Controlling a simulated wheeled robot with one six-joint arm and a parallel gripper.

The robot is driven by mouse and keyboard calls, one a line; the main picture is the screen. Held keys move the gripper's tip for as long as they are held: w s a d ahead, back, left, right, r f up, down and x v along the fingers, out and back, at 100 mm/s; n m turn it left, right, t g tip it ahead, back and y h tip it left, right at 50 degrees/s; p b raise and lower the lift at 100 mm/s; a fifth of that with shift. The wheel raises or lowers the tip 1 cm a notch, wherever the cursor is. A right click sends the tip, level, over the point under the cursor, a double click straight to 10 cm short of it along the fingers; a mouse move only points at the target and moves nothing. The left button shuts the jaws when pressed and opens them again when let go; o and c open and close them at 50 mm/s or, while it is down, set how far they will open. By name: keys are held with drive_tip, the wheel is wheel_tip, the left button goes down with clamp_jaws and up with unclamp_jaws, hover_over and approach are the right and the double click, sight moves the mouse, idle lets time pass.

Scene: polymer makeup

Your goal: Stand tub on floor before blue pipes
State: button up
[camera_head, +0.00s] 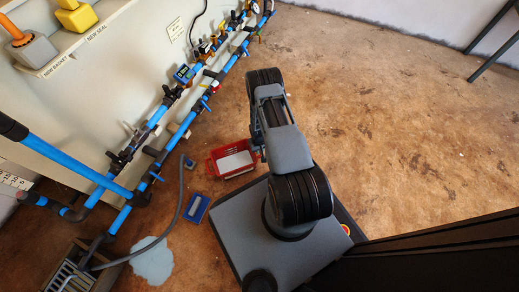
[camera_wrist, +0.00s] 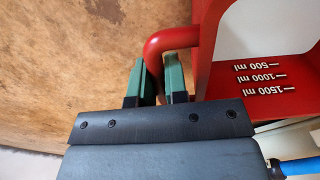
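The tub (camera_head: 212,167) is red with a pale inside. In the head view it is beside the far end of my arm, to the right of the blue pipes (camera_head: 171,147). The fingers are hidden by my arm in the head view. I cannot tell whether the tub's base touches the floor.
A blue tray-like object (camera_head: 196,208) lies on the floor near a grey hose (camera_head: 176,215) and a pale puddle (camera_head: 152,261). A grate (camera_head: 72,273) is at lower left.

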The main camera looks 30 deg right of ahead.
drive_tip(key=o, duration=0.5)
drive_tip(key=shift+d, duration=0.1)
drive_tip(key=shift+c, duration=0.2)
drive_tip(key=w+a+r+t+p, duration=0.1)
drive_tip(key=w+a+r+p, duration=0.15)
drive_tip(key=r, duration=1.65)
drive_tip(key=w+a+r+p, duration=0.1)
drive_tip(key=a+r+p, duration=0.15)
drive_tip(key=r, duration=1.65)
drive_tip(key=s+a+r, duration=0.3)
drive_tip(key=s+r, duration=0.5)
drive_tip(key=r, duration=0.1)
drive_tip(key=s+a+r+n+t, duration=0.1)
drive_tip(key=s+a+r, duration=0.3)
drive_tip(key=s+r, duration=0.4)
drive_tip(key=shift+r+n+t, duration=0.3)
drive_tip(key=shift+r, duration=0.45)
